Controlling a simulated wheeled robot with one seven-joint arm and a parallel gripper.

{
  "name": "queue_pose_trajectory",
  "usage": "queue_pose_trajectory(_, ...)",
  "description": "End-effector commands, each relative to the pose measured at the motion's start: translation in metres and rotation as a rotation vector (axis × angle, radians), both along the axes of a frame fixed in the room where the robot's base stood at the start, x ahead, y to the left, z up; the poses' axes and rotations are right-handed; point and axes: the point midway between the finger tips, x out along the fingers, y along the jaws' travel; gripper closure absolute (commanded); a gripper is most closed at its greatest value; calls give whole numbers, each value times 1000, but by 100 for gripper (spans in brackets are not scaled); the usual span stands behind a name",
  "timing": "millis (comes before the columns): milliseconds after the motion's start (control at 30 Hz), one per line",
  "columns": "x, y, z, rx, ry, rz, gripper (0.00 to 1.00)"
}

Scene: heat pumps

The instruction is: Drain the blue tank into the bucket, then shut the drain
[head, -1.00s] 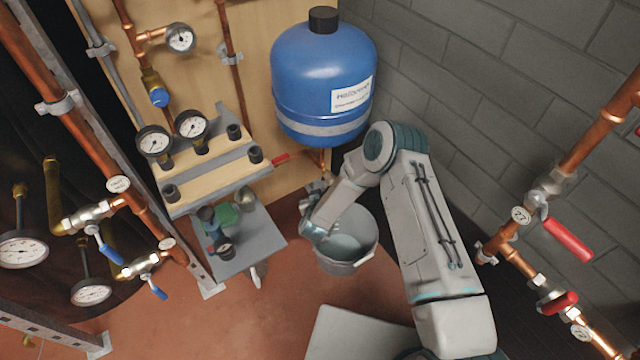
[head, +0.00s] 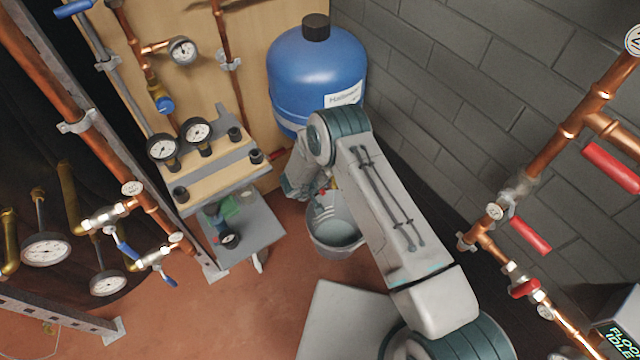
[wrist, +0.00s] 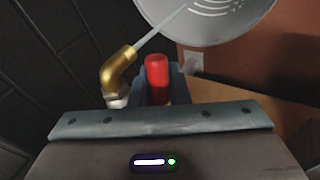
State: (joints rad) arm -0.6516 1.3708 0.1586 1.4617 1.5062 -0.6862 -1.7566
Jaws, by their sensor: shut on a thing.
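The blue tank (head: 312,75) hangs on the wooden board, its lower part hidden behind my arm. The grey bucket (head: 345,250) stands on the floor below it, with pale streaks inside. In the wrist view, my gripper (wrist: 158,86) is shut on a red handle (wrist: 157,68). Left of the handle is a brass elbow spout (wrist: 117,72). A thin pale stream (wrist: 160,27) runs from the spout into the bucket, which also shows at the top of the wrist view (wrist: 195,35). My arm hides most of the drain and the gripper in the head view.
A grey shelf (head: 255,235) with small parts stands left of the bucket. Pressure gauges (head: 163,148) and pipes with blue-handled valves (head: 127,248) are at the left. Copper pipes with red levers (head: 530,236) line the right wall. Bare floor shows in front of the shelf.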

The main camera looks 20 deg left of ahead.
Motion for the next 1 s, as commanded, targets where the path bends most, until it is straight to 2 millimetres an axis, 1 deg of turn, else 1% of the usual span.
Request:
queue_pose_trajectory(300,-1,-2,2,-63,51,0,100)
queue_pose_trajectory(800,-2,-3,2,-74,59,0,100)
queue_pose_trajectory(833,-2,-3,2,-74,59,0,76)
queue_pose_trajectory(867,-2,-3,2,-74,59,0,68)
queue_pose_trajectory(900,-1,-3,2,-74,59,0,63)
queue_pose_trajectory(1000,-1,-3,2,-73,57,0,63)
